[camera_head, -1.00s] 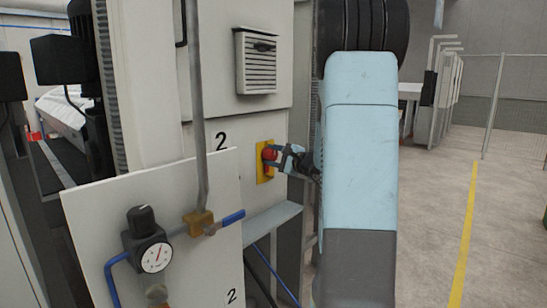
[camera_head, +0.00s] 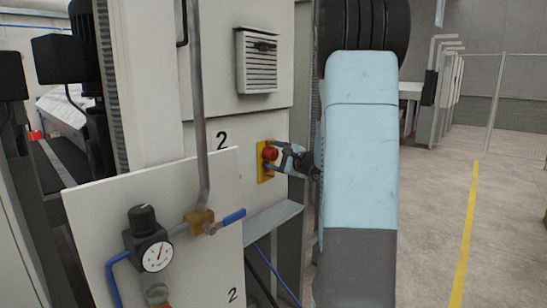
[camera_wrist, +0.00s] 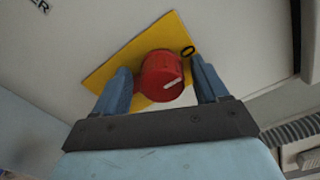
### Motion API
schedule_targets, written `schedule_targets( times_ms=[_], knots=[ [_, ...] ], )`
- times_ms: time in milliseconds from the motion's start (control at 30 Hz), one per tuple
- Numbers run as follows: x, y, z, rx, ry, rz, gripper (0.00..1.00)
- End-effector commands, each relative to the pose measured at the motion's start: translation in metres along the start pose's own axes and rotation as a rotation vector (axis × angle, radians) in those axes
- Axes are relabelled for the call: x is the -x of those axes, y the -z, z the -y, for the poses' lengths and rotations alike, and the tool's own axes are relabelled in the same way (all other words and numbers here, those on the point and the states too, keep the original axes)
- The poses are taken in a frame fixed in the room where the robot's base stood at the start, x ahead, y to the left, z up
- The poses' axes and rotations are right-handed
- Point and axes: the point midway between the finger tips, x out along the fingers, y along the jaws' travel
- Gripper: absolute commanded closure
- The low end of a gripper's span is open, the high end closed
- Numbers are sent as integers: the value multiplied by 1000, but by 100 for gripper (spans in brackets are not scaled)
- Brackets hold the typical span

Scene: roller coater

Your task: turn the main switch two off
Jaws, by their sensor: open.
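The main switch two is a red rotary knob (camera_head: 270,153) on a yellow plate (camera_head: 261,175), on the pale cabinet panel below a black "2". In the wrist view the red knob (camera_wrist: 162,76) has a pale mark on its face, pointing toward the lower right, and the yellow plate (camera_wrist: 108,73) lies behind it. My gripper (camera_head: 280,157) is at the knob. In the wrist view my gripper (camera_wrist: 160,82) is open, with one blue finger on each side of the knob. Gaps seem to show between fingers and knob; contact is not clear.
A white panel (camera_head: 185,255) with a pressure gauge (camera_head: 157,256) and a blue-handled valve (camera_head: 226,222) stands in front, left of the switch. A grey ledge (camera_head: 272,220) lies below the switch. A vent (camera_head: 256,62) is above. Open floor (camera_head: 425,240) lies to the right.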

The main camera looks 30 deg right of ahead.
Motion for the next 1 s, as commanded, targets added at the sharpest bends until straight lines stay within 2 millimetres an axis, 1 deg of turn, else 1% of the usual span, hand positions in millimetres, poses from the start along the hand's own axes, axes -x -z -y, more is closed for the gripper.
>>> schedule_targets(
  times_ms=[167, 267, 600, 700, 833, 1000],
  knots=[
    [14, 0, 0, 0, 1, -2, 27],
    [31, 1, 0, 0, 2, -3, 27],
    [98, 1, 0, 0, 2, -3, 27],
    [113, 1, -1, -1, 1, -3, 27],
    [128, 1, -1, -1, 0, -3, 27],
    [137, 1, -1, -1, -1, -1, 27]
  ],
)
